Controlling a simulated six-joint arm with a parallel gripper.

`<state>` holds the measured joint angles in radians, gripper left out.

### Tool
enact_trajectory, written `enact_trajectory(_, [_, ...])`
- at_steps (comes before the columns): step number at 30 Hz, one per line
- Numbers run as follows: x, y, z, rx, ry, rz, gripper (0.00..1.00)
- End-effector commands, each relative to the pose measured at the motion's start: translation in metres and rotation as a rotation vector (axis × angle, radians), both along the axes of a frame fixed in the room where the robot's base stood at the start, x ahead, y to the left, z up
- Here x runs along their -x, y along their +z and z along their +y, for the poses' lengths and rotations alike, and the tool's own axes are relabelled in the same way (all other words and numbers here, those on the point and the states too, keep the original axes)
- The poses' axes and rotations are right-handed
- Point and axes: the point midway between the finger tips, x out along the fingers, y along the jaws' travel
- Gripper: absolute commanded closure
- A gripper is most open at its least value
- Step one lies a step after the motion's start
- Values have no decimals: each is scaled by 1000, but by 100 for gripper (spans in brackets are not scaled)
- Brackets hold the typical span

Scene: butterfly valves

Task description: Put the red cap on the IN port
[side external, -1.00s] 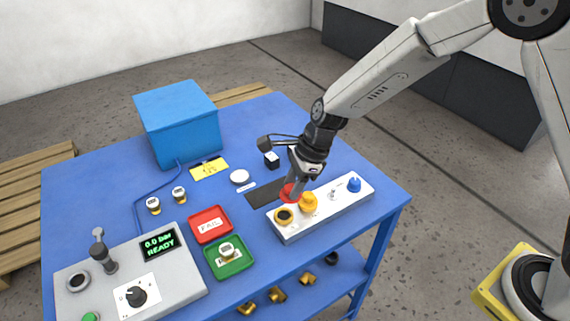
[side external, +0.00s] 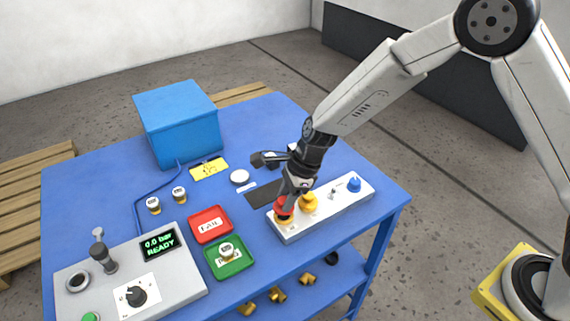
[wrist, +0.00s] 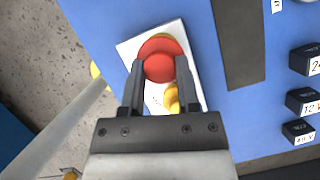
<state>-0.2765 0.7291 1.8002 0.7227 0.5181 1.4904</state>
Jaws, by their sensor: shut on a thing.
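My gripper (wrist: 160,75) is shut on the red cap (wrist: 160,60), which sits between its fingertips. In the side view the red cap (side external: 284,206) is held over the left end of the white fixture block (side external: 330,211). A yellow-gold ring, the port at that end (side external: 284,220), shows just under the cap. The cap looks in line with it or nearly so; I cannot tell whether they touch. In the wrist view a rim of the port (wrist: 163,35) shows past the cap's far edge. No IN label is readable.
On the block stand a yellow knob (side external: 309,202), a small metal post and a blue cap (side external: 354,185). A red FAIL tray (side external: 196,238), a green tray (side external: 240,269) and a grey control panel (side external: 185,283) lie to the left. Black labelled blocks (wrist: 303,101) are at right in the wrist view.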

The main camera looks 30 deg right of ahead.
Motion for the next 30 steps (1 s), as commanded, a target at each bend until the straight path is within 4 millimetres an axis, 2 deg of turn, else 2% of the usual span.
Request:
enact_trajectory(12, [0,-19,0,-1,-1,-1,100])
enact_trajectory(30, [0,-20,0,-1,0,-1,100])
